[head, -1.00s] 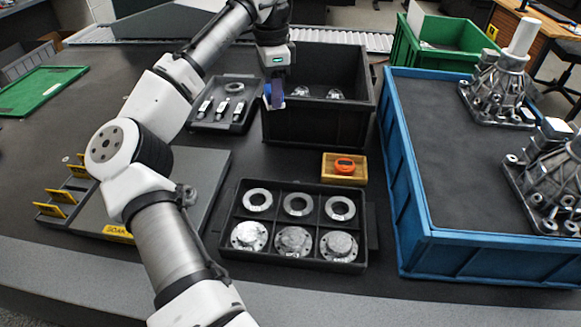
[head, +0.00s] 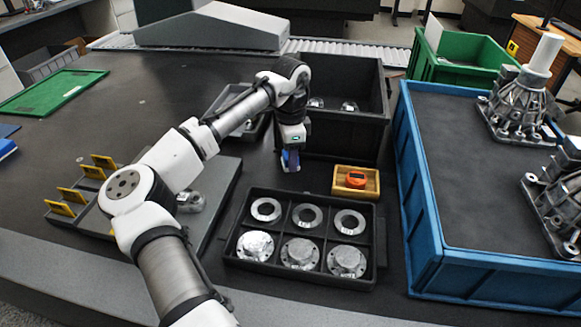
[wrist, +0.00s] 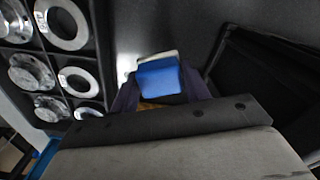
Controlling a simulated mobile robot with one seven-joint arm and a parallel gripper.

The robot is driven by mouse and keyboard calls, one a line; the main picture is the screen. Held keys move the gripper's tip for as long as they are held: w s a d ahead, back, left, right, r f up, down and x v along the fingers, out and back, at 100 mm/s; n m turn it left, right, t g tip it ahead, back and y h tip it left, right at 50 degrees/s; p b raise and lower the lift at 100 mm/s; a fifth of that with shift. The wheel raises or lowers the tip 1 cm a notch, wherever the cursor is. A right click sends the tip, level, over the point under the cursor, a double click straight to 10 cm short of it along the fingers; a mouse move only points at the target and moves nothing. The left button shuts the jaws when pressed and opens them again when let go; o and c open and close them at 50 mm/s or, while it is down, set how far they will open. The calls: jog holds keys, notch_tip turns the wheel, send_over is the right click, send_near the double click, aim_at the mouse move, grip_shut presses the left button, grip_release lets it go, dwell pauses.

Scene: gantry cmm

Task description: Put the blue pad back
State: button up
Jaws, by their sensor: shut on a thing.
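The blue pad (wrist: 160,77) is between the fingers of my gripper (wrist: 160,95) in the wrist view, with a pale layer showing along its far edge. In the head view my gripper (head: 290,160) hangs over the dark table, in front of the black bin and behind the divided tray. Its jaws are shut on the pad, which is only a small patch there, partly hidden by the fingers. The place the pad belongs cannot be told for certain from these views.
A black divided tray (head: 378,240) holds rings and flanges. A small wooden box (head: 343,190) with an orange device stands to its upper right. A black bin (head: 350,142) stands behind, and a blue crate (head: 428,244) at right. A grey board with yellow dividers (head: 222,190) lies left.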

jog(key=shift+f, duration=2.2)
jog(key=o, duration=0.9)
jog(key=shift+f, duration=0.15)
jog(key=shift+o, duration=0.2)
notch_tip(320, 180, up, 12)
jog(key=shift+r, duration=0.2)
